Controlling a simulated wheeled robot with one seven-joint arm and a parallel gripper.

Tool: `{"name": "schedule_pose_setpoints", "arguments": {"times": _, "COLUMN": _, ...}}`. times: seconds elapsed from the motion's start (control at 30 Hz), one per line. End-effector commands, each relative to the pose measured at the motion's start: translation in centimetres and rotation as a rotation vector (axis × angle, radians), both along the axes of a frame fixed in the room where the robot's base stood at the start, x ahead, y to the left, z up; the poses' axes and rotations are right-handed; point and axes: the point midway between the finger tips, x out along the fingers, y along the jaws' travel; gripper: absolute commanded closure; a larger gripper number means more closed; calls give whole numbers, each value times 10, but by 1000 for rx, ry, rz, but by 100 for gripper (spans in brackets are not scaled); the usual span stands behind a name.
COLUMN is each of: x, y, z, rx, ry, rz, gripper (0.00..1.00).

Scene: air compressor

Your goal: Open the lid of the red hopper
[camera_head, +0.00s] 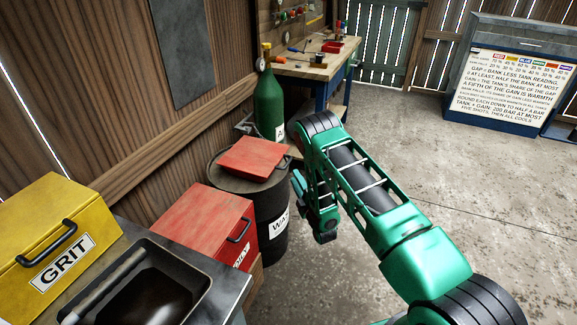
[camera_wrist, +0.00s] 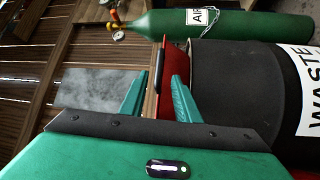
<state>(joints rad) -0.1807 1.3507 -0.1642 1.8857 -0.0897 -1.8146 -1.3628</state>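A red hopper lid (camera_head: 252,157) lies over the top of the black WASTE drum (camera_head: 271,232), slightly tilted in the head view. It looks closed; the hopper body beneath is mostly hidden. Its dark handle (camera_head: 286,161) is on the side facing my arm. In the wrist view the red hopper (camera_wrist: 178,57) is seen nearly edge-on, with the dark handle (camera_wrist: 158,68) in front of it. My gripper (camera_wrist: 160,76) is open, its two teal fingers apart, one to each side of the handle in the picture. Contact cannot be told. In the head view my gripper (camera_head: 299,185) is beside the drum.
A second red box (camera_head: 203,219) with a handle stands nearer, beside a yellow GRIT box (camera_head: 50,235) and a dark tray (camera_head: 135,290). A green air bottle (camera_head: 269,105) stands behind the drum. A workbench (camera_head: 310,66) is farther back. The floor at right is clear.

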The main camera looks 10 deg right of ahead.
Motion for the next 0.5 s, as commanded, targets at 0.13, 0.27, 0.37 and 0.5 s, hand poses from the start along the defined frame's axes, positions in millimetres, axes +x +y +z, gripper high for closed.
{"name": "schedule_pose_setpoints", "arguments": {"times": 0.13, "x": 24, "y": 3, "z": 5, "rx": 1, "ry": -3, "rz": 1, "gripper": 71}}
{"name": "schedule_pose_setpoints", "arguments": {"times": 0.27, "x": 47, "y": 7, "z": 9, "rx": 1, "ry": -3, "rz": 1, "gripper": 71}}
{"name": "schedule_pose_setpoints", "arguments": {"times": 0.37, "x": 64, "y": 9, "z": 11, "rx": 2, "ry": -2, "rz": 0, "gripper": 71}}
{"name": "schedule_pose_setpoints", "arguments": {"times": 0.5, "x": 82, "y": 12, "z": 13, "rx": 2, "ry": -1, "rz": 0, "gripper": 71}}
